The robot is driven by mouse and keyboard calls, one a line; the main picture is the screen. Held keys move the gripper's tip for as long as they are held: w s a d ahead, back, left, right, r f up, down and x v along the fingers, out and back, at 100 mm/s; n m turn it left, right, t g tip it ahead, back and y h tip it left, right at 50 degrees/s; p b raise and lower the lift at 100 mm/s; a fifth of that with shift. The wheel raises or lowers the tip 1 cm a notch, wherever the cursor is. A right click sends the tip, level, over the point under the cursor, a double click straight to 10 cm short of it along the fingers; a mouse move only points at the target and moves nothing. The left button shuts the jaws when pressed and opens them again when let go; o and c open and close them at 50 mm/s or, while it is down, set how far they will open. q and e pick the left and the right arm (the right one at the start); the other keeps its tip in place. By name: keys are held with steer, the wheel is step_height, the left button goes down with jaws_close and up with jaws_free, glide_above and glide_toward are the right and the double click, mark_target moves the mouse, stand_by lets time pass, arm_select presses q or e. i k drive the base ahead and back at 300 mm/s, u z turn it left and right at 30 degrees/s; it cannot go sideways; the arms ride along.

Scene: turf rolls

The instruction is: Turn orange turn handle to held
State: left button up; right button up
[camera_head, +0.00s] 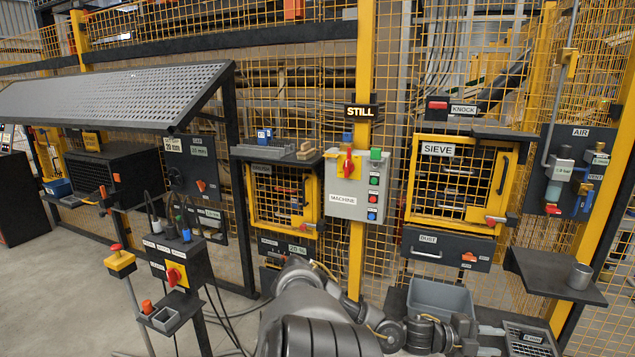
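Several red-orange turn handles show, and I cannot tell which one the task means. An orange handle (469,257) is on the right of the dark DUST drawer front (425,250). Another orange handle (201,186) is on the dark panel at the left. Red-orange handles on yellow plates sit on the grey MACHINE box (348,163) and on the control stand (173,277). My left gripper (492,341) is low at the right, below the DUST drawer and apart from its handle. Its fingers look spread and empty. My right gripper is out of view.
A grey bin (440,298) stands below the drawer, close behind my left wrist. A dark shelf (550,273) with a grey cup (580,276) juts out at the right. The SIEVE door (452,185) is above the drawer. Open floor (60,290) lies at the left.

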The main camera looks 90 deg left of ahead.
mark_target(201, 185)
steer(key=u, duration=3)
steer(key=i, duration=1.1)
steer(key=u, duration=0.05)
